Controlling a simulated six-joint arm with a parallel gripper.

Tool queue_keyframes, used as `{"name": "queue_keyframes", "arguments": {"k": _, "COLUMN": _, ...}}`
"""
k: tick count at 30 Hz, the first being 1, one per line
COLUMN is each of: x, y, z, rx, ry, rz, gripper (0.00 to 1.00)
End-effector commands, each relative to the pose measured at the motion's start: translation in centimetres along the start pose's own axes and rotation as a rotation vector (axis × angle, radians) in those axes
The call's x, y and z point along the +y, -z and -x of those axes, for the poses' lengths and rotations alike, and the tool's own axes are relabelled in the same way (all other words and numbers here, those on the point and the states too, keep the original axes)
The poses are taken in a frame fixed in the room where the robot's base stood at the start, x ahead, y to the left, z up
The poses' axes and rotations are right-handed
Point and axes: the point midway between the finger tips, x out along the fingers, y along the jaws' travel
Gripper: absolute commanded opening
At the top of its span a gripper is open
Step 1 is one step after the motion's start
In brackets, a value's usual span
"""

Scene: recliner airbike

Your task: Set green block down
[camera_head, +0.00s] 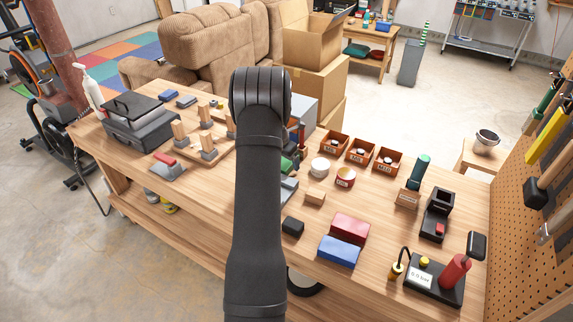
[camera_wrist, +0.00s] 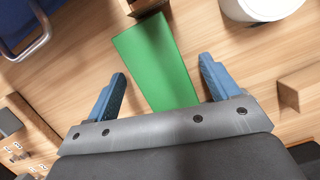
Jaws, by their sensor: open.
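The green block (camera_wrist: 156,62) lies on the wooden table top in the wrist view, long and flat. My gripper (camera_wrist: 165,84) is open, with one blue fingertip on each side of the block's near end. Gaps show between the block and both fingers. In the head view a small part of a green thing (camera_head: 287,164), likely the same block, shows just right of my dark arm. The arm hides my gripper there.
A white round container (camera_wrist: 262,6) stands close by at the upper right of the wrist view, with a wooden block (camera_wrist: 303,90) below it. Open orange trays (camera_head: 333,145) stand behind. A red block (camera_head: 350,228) and a blue block (camera_head: 338,251) lie nearer the front edge.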

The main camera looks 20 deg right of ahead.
Motion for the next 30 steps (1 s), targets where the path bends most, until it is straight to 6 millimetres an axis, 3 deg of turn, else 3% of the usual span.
{"name": "queue_keyframes", "arguments": {"k": 3, "x": 0.0, "y": 0.0, "z": 0.0, "rx": 0.000, "ry": 0.000, "rz": 0.000, "gripper": 0.77}}
{"name": "queue_keyframes", "arguments": {"k": 11, "x": 0.0, "y": 0.0, "z": 0.0, "rx": 0.000, "ry": 0.000, "rz": 0.000, "gripper": 0.28}}
{"name": "queue_keyframes", "arguments": {"k": 14, "x": 0.0, "y": 0.0, "z": 0.0, "rx": 0.000, "ry": 0.000, "rz": 0.000, "gripper": 0.23}}
{"name": "queue_keyframes", "arguments": {"k": 23, "x": 0.0, "y": -0.1, "z": 0.4, "rx": -0.001, "ry": -0.001, "rz": 0.000, "gripper": 0.23}}
{"name": "queue_keyframes", "arguments": {"k": 30, "x": 0.1, "y": -1.0, "z": 3.2, "rx": -0.003, "ry": -0.003, "rz": -0.002, "gripper": 0.23}}
